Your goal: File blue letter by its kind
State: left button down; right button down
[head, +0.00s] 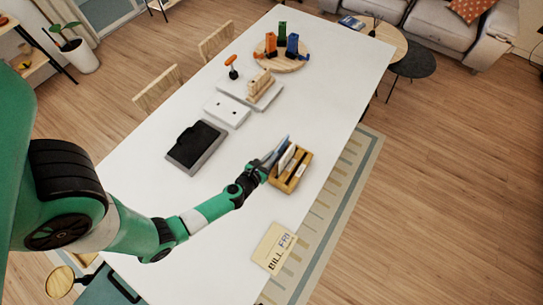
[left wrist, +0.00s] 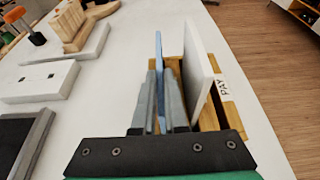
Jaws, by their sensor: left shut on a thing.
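The blue letter (head: 276,152) is upright and edge-on between the fingers of my left gripper (head: 262,165). In the left wrist view the blue letter (left wrist: 159,80) stands between the two grey fingers (left wrist: 160,98), which are shut on it. The wooden letter sorter (head: 303,178) is at the gripper's right. A white card (left wrist: 198,68) stands upright in it, just right of the blue letter. A label reading PAY (left wrist: 223,87) is on the sorter's right part. The letter is over or in the sorter's left part; I cannot tell which. My right gripper is not in view.
A pale card reading BILL and FRI (head: 272,248) lies near the right table edge. A black-topped tray (head: 196,146), a white plate (head: 227,110), a grey board with a wooden piece (head: 260,90) and a round board (head: 283,64) with coloured holders stand farther back. The white table is clear between sorter and card.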

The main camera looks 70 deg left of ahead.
pick_arm(q)
jog(key=shift+f+b, duration=0.7)
jog(key=shift+f, duration=0.1)
jog(key=c, duration=0.9)
grip_release()
jog(key=shift+r, duration=0.1)
jog(key=p+v, duration=0.1)
jog(key=v, duration=1)
jog(key=shift+s+d+r, duration=0.15)
jog(key=shift+r, duration=0.05)
